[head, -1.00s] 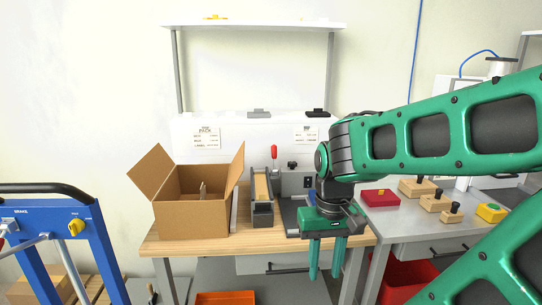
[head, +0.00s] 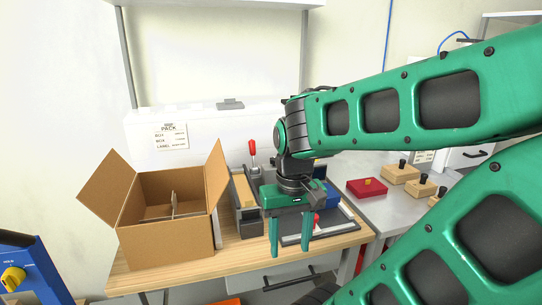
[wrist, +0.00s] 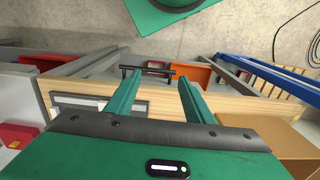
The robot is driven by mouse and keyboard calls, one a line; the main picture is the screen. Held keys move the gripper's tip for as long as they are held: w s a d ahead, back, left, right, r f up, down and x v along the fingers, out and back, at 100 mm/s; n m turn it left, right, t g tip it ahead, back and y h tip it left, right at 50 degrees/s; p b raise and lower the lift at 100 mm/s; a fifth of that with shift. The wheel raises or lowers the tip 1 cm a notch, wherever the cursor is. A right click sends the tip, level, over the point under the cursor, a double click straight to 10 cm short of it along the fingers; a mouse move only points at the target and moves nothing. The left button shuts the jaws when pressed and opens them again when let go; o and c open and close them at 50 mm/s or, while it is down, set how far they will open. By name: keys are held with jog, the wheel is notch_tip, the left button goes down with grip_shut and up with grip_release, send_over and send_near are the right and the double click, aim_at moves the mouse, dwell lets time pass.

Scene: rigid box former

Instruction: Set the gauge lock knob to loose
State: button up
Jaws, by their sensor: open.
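My gripper (head: 289,248) is open and empty, its two green fingers pointing down in front of the bench's near edge. It also shows in the wrist view (wrist: 155,80), with the fingers apart above the bench edge and a dark drawer handle (wrist: 147,70). The box former's grey bed (head: 290,239) lies on the wooden bench behind the gripper. A red-topped lever (head: 252,148) stands at its back left. The gauge lock knob cannot be made out; my gripper and wrist cover the middle of the former. A small red part (head: 317,220) shows just right of the fingers.
An open cardboard box (head: 168,236) with a divider stands left on the wooden bench (head: 125,280). A grey side table at the right holds a red block (head: 367,188) and wooden blocks with black knobs (head: 400,174). A blue cart (head: 35,270) is at lower left.

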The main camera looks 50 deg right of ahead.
jog(key=w+d+r+m, duration=0.8)
jog(key=w+d+m, duration=0.1)
jog(key=w+d, duration=0.35)
jog(key=w+d+r+m, duration=0.85)
jog(key=w+d, duration=0.35)
jog(key=w, duration=0.2)
notch_tip(320, 180, down, 11)
jog(key=shift+a+r, duration=0.1)
jog(key=c, duration=1)
